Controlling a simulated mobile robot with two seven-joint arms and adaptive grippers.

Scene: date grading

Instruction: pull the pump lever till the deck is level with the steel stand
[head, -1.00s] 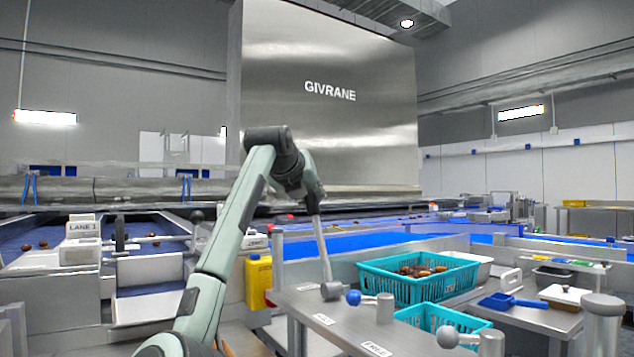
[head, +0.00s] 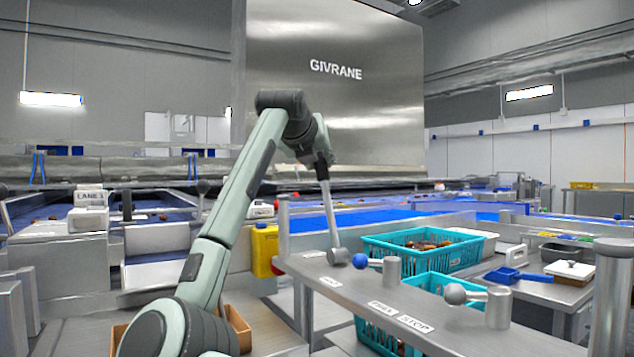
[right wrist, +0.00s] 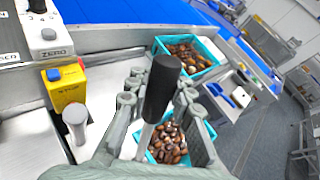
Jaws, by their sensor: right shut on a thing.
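The pump lever (head: 328,215) is a pale rod rising, slightly tilted, from a round pivot on a grey metal console (head: 430,318). My right gripper (head: 320,158) is shut on its upper end. In the right wrist view the lever's black grip (right wrist: 162,85) stands between the fingers (right wrist: 157,105). A teal crate (head: 385,250) of dates and a lower one (head: 450,283) stand behind the console. The deck itself is hidden or not distinguishable, so its height against a steel stand cannot be told. My left gripper is not in view.
A blue-ball knob (head: 360,260) and a grey-ball knob (head: 455,293) stick out from the console. A yellow box (head: 263,250) is left of the lever. At right, a steel bench (head: 590,290) holds a blue scoop (head: 510,275). Cardboard boxes (head: 237,325) lie low behind my arm.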

